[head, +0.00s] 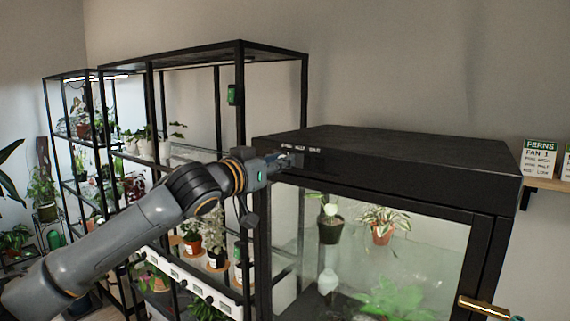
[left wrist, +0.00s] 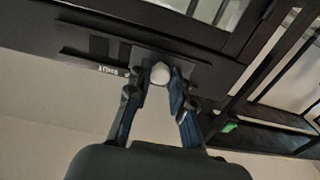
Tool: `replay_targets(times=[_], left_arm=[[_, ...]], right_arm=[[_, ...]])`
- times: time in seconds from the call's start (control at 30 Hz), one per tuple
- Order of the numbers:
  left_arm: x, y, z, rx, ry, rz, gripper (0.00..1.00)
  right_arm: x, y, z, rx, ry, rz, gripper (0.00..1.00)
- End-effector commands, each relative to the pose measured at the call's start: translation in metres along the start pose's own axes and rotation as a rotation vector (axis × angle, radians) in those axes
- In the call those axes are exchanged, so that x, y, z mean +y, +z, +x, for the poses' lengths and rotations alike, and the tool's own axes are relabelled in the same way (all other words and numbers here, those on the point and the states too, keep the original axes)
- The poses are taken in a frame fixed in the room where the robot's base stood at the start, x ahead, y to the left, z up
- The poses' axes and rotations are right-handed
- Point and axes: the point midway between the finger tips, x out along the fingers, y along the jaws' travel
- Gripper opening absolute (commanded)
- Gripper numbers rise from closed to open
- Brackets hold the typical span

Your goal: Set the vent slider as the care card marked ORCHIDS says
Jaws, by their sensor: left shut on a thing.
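The vent slider is on the top front edge of the black glass cabinet (head: 400,160), beside small white lettering (head: 314,149) with several words, of which HALF seems to be the middle one. In the left wrist view its pale round knob (left wrist: 160,73) sits on a grey plate in a dark slot. My left gripper (head: 287,161) is shut on the knob, its blue-padded fingers (left wrist: 159,88) on either side. The slider's exact setting cannot be told. A care card headed FERNS (head: 540,157) stands at the right; its small lines are hard to read. No card marked ORCHIDS is readable.
A second card (head: 567,165) is cut off at the right edge, on the wooden shelf (head: 547,184). The cabinet has a brass handle (head: 484,306) low at the right and potted plants inside. Black plant racks (head: 272,55) stand behind my left arm.

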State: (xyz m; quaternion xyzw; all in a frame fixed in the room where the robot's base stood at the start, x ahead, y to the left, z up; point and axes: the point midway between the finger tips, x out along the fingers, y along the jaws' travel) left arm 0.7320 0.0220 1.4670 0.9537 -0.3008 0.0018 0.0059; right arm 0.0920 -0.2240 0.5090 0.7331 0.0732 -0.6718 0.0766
Motion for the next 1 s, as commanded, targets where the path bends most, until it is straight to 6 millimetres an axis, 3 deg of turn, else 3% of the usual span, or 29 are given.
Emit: replay_targets(times=[0.07,0.1,0.2,0.43,0.63,1.0], left_arm=[[0.009,0.005,0.001,-0.008,0.017,-0.002,0.00],[0.010,0.006,0.002,-0.009,0.019,-0.002,0.27],[0.011,0.007,0.002,-0.010,0.021,-0.002,0.44],[0.010,0.006,0.002,-0.010,0.018,-0.002,0.44],[0.008,0.006,-0.009,-0.009,0.016,-0.002,0.44],[0.013,0.004,-0.082,-0.008,0.019,0.002,0.44]], right_arm=[[-0.001,-0.003,0.001,0.004,-0.001,0.000,0.53],[0.000,-0.003,0.001,0.005,0.000,0.000,0.53],[0.003,-0.003,0.001,0.004,0.004,-0.001,0.53],[0.014,0.011,0.000,-0.015,0.016,-0.007,0.53],[0.008,0.005,0.000,-0.007,0.009,-0.004,0.53],[0.007,0.004,0.000,-0.006,0.009,-0.004,0.53]])
